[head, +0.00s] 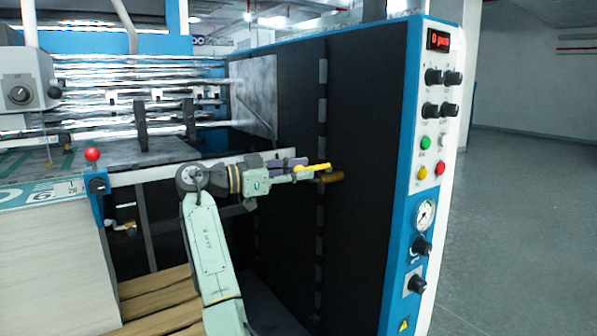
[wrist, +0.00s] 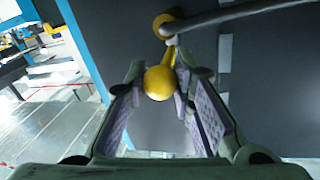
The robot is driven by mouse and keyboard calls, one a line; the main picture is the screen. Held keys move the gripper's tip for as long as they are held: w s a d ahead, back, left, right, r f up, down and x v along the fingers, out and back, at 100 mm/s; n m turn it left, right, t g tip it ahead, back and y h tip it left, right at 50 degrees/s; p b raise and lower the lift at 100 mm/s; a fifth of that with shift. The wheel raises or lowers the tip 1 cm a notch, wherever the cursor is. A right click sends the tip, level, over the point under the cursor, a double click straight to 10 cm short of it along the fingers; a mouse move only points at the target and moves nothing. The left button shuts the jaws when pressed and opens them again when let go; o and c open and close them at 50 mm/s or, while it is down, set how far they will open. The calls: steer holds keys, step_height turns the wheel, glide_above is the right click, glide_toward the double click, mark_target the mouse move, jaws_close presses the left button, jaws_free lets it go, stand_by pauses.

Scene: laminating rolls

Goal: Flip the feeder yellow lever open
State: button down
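The yellow lever (head: 315,167) sticks out from the dark side panel of the machine. In the wrist view, its round yellow knob (wrist: 158,83) is between the fingertips of my gripper (wrist: 162,82), with its stem running up to a yellow-orange round base (wrist: 163,25). The fingers, with purple pads, are spread on both sides of the knob. A gap shows on the right; the left fingertip is close to the knob, and I cannot tell if it touches. In the head view, my gripper (head: 300,168) reaches right, up to the lever, which partly overlaps it.
A dark hose or rod (wrist: 240,15) runs right from beside the lever base. A brass-coloured cylinder (head: 330,177) is just below the lever. A control panel with knobs and a gauge (head: 425,213) stands to the right. A red-knobbed lever (head: 92,155) is at left.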

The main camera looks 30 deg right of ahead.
steer(key=c, duration=1.6)
jaws_free()
steer(key=shift+w, duration=0.1)
steer(key=shift+c, duration=0.2)
steer(key=w+a, duration=0.1)
steer(key=a, duration=1)
steer(key=shift+w+a, duration=0.3)
steer(key=shift+a, duration=0.1)
